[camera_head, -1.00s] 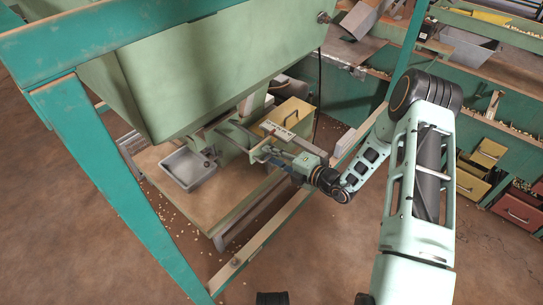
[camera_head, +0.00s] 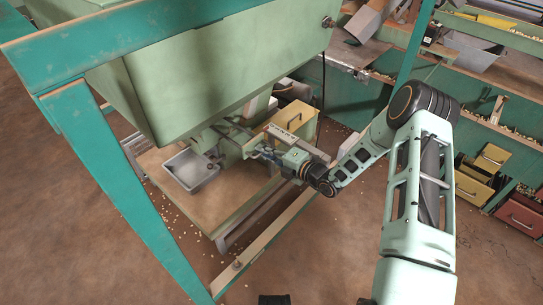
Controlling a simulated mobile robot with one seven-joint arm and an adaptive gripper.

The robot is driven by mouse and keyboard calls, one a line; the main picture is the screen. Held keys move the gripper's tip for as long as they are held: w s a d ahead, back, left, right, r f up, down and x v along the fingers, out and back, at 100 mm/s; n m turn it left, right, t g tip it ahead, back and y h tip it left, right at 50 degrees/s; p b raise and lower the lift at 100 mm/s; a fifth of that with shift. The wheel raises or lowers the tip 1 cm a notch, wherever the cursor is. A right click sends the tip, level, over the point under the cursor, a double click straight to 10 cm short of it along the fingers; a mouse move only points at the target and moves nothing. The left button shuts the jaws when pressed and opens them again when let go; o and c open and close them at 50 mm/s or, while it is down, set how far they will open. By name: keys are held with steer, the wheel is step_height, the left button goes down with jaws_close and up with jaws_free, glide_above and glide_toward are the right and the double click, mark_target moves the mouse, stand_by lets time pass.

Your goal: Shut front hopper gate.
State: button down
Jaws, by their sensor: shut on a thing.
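The green front hopper (camera_head: 215,70) hangs in the teal frame, with its narrow outlet (camera_head: 226,148) below it. The gate is mostly hidden by the outlet and my gripper; a small part of its handle end (camera_head: 250,146) shows at the outlet's right side. My gripper (camera_head: 256,151) reaches in from the right, close against the outlet, and is shut on the gate's handle. The exact contact of the fingers is too small to see clearly. A grey metal tray (camera_head: 192,181) sits on the board left of the outlet.
A yellow box (camera_head: 299,117) with a handle stands behind my gripper. The wooden board (camera_head: 212,215) lies beneath the outlet. A teal post (camera_head: 125,190) stands at the left. Shelves and drawers (camera_head: 480,188) line the right. Nuts lie scattered on the floor.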

steer(key=shift+w+a+r, duration=0.1)
steer(key=shift+a+r, duration=0.05)
steer(key=c, duration=2.1)
jaws_free()
steer(key=v, duration=1.2)
